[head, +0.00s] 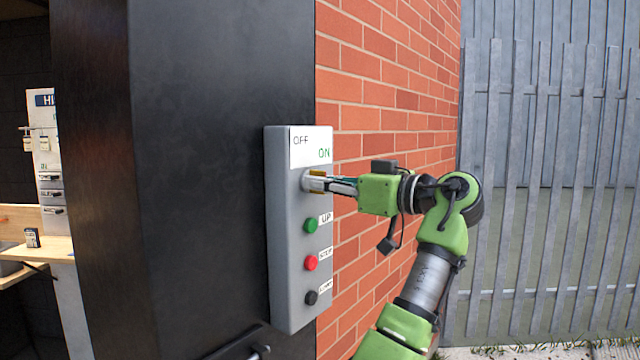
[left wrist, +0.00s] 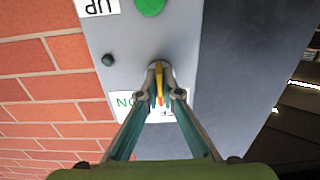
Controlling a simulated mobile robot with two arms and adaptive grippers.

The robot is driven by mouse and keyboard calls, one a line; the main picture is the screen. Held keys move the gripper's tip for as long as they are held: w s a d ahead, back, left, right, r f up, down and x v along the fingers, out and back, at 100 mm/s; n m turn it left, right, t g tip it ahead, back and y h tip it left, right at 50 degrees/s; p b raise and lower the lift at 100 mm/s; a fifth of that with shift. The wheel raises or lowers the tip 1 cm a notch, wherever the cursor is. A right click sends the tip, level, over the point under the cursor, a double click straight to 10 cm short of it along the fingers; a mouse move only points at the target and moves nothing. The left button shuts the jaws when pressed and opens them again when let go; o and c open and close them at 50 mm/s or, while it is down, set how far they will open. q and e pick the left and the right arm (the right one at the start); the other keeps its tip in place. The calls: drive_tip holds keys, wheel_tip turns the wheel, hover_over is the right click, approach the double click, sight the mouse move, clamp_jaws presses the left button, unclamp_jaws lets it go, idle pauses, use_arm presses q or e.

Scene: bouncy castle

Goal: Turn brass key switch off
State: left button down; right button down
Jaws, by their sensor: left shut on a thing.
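The brass key switch (head: 317,173) sits on the upper part of a grey control box (head: 283,230), below a white label (head: 308,147) reading OFF at left and ON at right. The left wrist view shows the yellow brass key (left wrist: 159,78) upside down between my fingertips. My left gripper (head: 312,184) reaches the box from the right and is shut on the key; its fingers also show in the left wrist view (left wrist: 160,96). The fingers partly cover the key, and the OFF text is largely hidden in the wrist view. My right gripper is not in view.
Below the key are a green button (head: 310,226), a red button (head: 311,263) and a black button (head: 311,297). The box hangs beside a black pillar (head: 200,180) and a brick wall (head: 385,100). A grey fence (head: 540,200) stands at right.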

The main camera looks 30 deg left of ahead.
use_arm(q)
drive_tip(key=c, duration=2.5)
unclamp_jaws()
drive_tip(key=shift+a, duration=0.1)
drive_tip(key=d, duration=1.2)
drive_tip(key=shift+s, duration=0.35)
